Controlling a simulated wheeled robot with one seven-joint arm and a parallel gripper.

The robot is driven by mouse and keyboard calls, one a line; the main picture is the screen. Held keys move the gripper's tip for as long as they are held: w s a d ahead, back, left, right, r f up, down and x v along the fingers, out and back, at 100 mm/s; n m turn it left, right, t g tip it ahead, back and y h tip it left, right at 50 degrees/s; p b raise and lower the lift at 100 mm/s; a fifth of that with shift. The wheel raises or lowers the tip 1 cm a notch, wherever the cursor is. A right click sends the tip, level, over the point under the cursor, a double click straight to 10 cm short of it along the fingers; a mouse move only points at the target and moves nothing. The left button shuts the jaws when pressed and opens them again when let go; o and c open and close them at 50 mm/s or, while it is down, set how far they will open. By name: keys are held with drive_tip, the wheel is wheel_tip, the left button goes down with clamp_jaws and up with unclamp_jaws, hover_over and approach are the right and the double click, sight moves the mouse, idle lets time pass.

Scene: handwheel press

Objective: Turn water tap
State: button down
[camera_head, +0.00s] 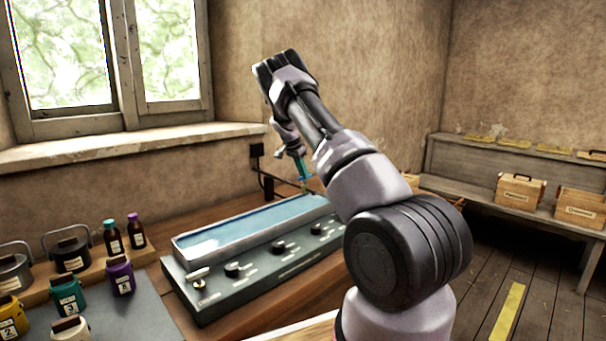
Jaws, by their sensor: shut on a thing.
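My arm reaches up, then bends down over the back right end of a long grey bench unit with a shallow blue basin (255,229). My gripper (304,172) is small and partly hidden in this view. It points down at the back right end of the basin, with a teal part at its jaws. A thin, brassy water tap (306,188) shows just below the jaws. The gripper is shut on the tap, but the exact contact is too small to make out.
The unit's front has several black knobs (278,247) and a pale lever (198,274). Labelled pots (67,297) and bottles (113,237) stand at the left. A window sill (130,144) runs behind. Wooden boxes (520,190) sit on a right-hand bench. Floor at the lower right is clear.

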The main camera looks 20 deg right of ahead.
drive_tip(key=c, duration=0.9)
unclamp_jaws()
drive_tip(key=shift+r, duration=0.1)
drive_tip(key=v, duration=1)
drive_tip(key=shift+s+a+r, duration=0.1)
drive_tip(key=shift+a+r, duration=0.05)
drive_tip(key=shift+r, duration=0.1)
